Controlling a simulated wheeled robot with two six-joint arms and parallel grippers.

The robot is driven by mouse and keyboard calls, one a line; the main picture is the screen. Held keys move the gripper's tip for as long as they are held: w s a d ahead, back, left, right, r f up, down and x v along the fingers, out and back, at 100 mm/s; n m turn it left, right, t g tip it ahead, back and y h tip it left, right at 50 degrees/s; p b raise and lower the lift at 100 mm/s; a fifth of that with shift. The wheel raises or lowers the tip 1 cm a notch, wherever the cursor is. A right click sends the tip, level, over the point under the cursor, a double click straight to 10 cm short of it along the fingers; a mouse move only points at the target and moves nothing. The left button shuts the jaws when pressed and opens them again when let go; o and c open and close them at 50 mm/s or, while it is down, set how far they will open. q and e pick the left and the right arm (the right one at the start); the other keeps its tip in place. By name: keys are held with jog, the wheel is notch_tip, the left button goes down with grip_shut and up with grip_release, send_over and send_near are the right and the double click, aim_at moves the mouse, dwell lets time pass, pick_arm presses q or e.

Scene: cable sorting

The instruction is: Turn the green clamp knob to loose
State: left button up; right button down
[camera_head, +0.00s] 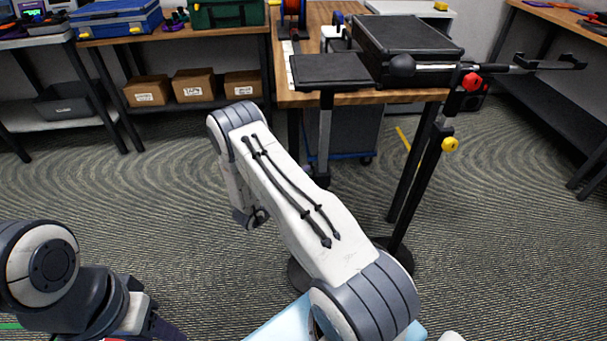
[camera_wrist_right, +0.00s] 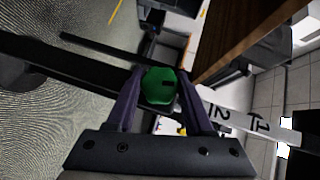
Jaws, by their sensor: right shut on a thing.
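The green clamp knob (camera_wrist_right: 158,88) is in the middle of the right wrist view, with a small dark mark on its face. My right gripper (camera_wrist_right: 160,78) is shut on it, one purple finger on each side. The knob's back is hidden. In the head view I cannot make out the green knob or the right gripper's fingers; my right arm covers the middle. A bit of my left gripper (camera_head: 160,328) shows at the bottom left; its fingertips are cut off by the edge.
A black stand (camera_head: 425,180) with a red knob (camera_head: 472,81) and a yellow knob (camera_head: 450,144) stands at the right by the wooden bench (camera_head: 390,96). A black case (camera_head: 410,40) lies on the bench. A white marked strip (camera_wrist_right: 250,122) lies right of the green knob.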

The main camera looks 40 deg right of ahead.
jog(key=n+g+y+p, duration=0.1)
jog(key=p, duration=0.1)
jog(key=n+g+y+p, duration=0.1)
jog(key=y+p, duration=0.1)
jog(key=shift+r+n+g, duration=0.2)
jog(key=shift+n+g, duration=0.1)
jog(key=shift+n, duration=0.1)
jog(key=n+g+y+p, duration=0.2)
jog(key=shift+f+y+p, duration=0.1)
jog(key=shift+y+p, duration=0.2)
jog(key=shift+p, duration=0.1)
jog(key=shift+f+n+g+y, duration=0.1)
jog(key=shift+n+g+y, duration=0.35)
jog(key=shift+g, duration=0.35)
jog(key=shift+f+n+g+y, duration=0.15)
jog(key=shift+n+g+y, duration=0.2)
jog(key=shift+g+y, duration=0.15)
jog(key=shift+n+g+y+b, duration=0.5)
jog(key=shift+g+b, duration=0.3)
jog(key=shift+b, duration=0.3)
jog(key=shift+n+g+b, duration=0.3)
jog(key=shift+g+b, duration=0.1)
jog(key=shift+g, duration=0.1)
